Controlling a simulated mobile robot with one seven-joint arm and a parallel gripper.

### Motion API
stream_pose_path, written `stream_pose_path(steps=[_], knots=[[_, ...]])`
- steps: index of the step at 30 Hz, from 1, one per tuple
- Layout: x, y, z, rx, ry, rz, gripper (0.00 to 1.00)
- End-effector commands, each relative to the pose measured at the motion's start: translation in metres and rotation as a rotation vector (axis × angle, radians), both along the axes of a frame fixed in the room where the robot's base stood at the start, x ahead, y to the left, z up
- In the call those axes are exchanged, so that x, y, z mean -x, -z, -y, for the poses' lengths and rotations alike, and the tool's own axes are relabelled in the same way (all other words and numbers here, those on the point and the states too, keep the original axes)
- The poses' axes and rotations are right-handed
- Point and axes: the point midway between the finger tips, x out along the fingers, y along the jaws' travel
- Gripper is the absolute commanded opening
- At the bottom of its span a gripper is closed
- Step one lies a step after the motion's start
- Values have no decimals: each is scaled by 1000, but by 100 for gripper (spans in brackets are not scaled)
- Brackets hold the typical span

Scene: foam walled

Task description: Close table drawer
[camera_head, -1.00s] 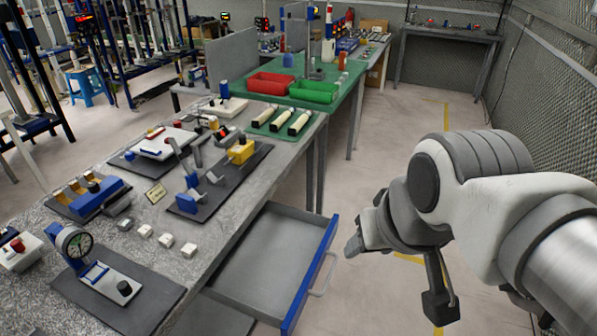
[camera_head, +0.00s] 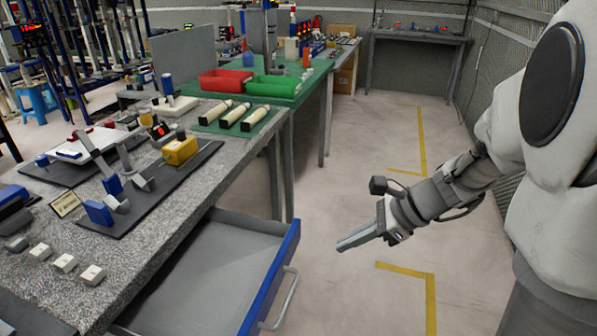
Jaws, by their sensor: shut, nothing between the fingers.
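The table drawer (camera_head: 273,272) is pulled well out from under the grey speckled worktable (camera_head: 215,165). It has a grey tray inside, a blue front and a pale bar handle (camera_head: 281,300) on its outer side. My gripper (camera_head: 340,246) is to the right of the drawer front, apart from the handle, over the open floor. Its fingers point left towards the drawer and are shut with nothing in them. The near part of the drawer is cut off by the bottom of the picture.
The table carries a yellow block fixture (camera_head: 181,151), several white blocks (camera_head: 65,263) and a green mat with cream cylinders (camera_head: 241,117). Red (camera_head: 226,82) and green bins (camera_head: 272,88) stand behind. Floor with yellow lines is clear to the right.

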Motion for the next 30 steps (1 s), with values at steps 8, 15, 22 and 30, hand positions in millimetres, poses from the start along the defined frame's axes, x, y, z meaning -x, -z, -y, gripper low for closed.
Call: stream_pose_path(steps=[8, 15, 22, 30], knots=[[-16, 29, 3, -69, 117, -73, 0], [-25, 60, -24, -67, 111, -73, 0], [-37, 95, -57, -66, 111, -72, 0], [-49, 95, -91, -66, 110, -68, 0]])
